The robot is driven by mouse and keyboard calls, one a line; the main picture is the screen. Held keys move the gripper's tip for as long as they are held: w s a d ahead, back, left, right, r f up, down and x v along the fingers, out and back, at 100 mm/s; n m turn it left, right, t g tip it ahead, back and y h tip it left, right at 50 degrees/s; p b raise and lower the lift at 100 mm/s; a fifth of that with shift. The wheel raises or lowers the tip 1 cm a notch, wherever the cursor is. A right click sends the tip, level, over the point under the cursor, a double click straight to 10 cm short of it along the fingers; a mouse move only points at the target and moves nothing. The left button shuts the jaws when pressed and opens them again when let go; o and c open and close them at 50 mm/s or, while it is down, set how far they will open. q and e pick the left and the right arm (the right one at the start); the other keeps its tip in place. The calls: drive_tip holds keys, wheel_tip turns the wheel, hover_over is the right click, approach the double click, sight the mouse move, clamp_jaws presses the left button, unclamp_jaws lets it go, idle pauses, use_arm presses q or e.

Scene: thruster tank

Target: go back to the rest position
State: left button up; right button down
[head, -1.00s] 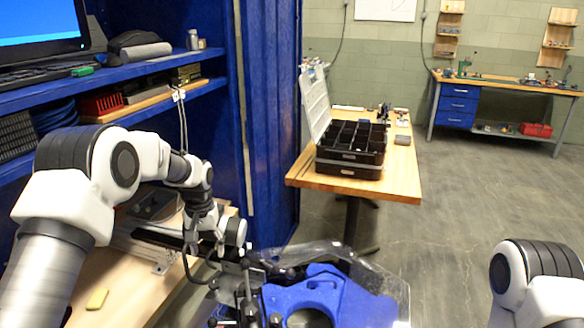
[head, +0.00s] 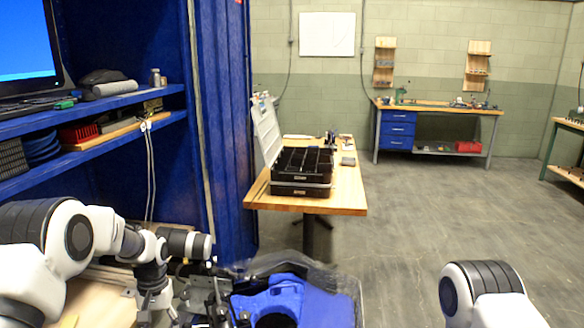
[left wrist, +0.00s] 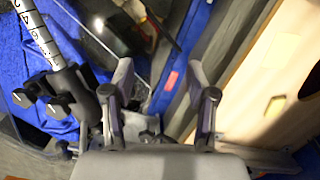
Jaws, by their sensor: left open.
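My left arm reaches in from the left in the head view, over the wooden bench. In the left wrist view my left gripper (left wrist: 165,85) is open, its two fingers apart with nothing between them. Left of the fingers are dark knobs, a marked white rod (left wrist: 38,40) and blue material. The blue tank part (head: 285,302) with a clear cover (head: 335,272) sits at the bottom middle of the head view, just right of my left wrist. My right arm (head: 485,290) shows only a link at the bottom right; its gripper is out of view.
A blue shelf unit (head: 222,130) with a monitor (head: 25,45) stands at the left. A wooden table (head: 345,195) holds an open black organizer case (head: 302,172). A workbench (head: 440,108) stands at the back. The floor (head: 420,210) at the right is clear.

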use_arm(q)
drive_tip(key=s+d+f+g, duration=0.2)
drive_tip(key=s+f, duration=0.6)
drive_tip(key=s, duration=0.3)
drive_tip(key=s+d+f+g, duration=0.2)
drive_tip(key=s+f, duration=0.7)
drive_tip(key=s, duration=0.3)
drive_tip(key=s+d+m+t, duration=0.1)
drive_tip(key=s+t, duration=0.4)
drive_tip(key=s, duration=0.8)
drive_tip(key=shift+s+d+f+t, duration=0.2)
drive_tip(key=shift+d+f+t, duration=0.1)
drive_tip(key=shift+d, duration=0.1)
